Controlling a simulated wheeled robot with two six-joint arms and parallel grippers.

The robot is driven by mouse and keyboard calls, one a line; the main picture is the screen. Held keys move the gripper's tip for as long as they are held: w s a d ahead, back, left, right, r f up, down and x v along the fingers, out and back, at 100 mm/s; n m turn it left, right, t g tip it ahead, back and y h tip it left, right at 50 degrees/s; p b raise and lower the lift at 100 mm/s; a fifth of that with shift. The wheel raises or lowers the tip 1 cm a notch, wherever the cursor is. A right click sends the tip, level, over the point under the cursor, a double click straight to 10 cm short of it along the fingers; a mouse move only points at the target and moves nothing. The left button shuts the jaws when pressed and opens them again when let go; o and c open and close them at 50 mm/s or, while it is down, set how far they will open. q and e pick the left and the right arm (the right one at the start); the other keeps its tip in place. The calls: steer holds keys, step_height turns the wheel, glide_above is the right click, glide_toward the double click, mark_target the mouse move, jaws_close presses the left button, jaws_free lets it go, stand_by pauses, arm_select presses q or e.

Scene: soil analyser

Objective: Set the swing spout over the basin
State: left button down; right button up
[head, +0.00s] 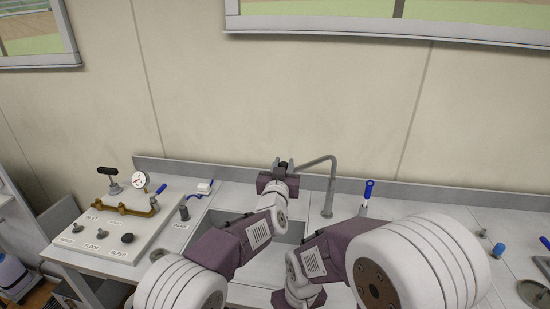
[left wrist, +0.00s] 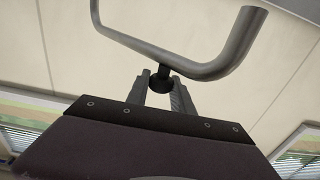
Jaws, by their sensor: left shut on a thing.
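The swing spout (head: 331,180) is a grey bent tube that rises from the counter behind the basin and reaches left in the head view. A dark knob (left wrist: 160,83) hangs from the tube. My left gripper (head: 283,165) is shut on this knob, with one finger on each side in the left wrist view (left wrist: 161,88). The grey sunken basin (head: 292,232) lies below, partly hidden by my arms. The spout's outlet end is hard to make out behind my gripper. My right arm reaches over the front of the basin; its gripper is not visible.
A panel (head: 75,245) with a gauge (head: 139,180), brass pipe and dark knobs stands at the left. A blue-handled tap (head: 367,190) stands right of the spout. Small blue fittings (head: 498,249) lie further right. A low backsplash and wall close off the back.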

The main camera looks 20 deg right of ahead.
arm_select(q)
steer(key=shift+s+r, duration=0.1)
steer(key=shift+r, duration=0.1)
steer(key=c, duration=1.3)
jaws_free()
steer(key=shift+d, duration=0.1)
steer(key=shift+o, duration=1)
steer(key=shift+s+d+f, duration=0.1)
steer(key=shift+s, duration=0.05)
steer(key=shift+a+f, duration=0.15)
steer(key=shift+a, duration=0.05)
steer(key=shift+s+a+b, duration=0.2)
steer(key=shift+s+b, duration=0.2)
steer(key=shift+b, duration=0.1)
steer(key=b+v, duration=0.2)
steer(key=v, duration=0.6)
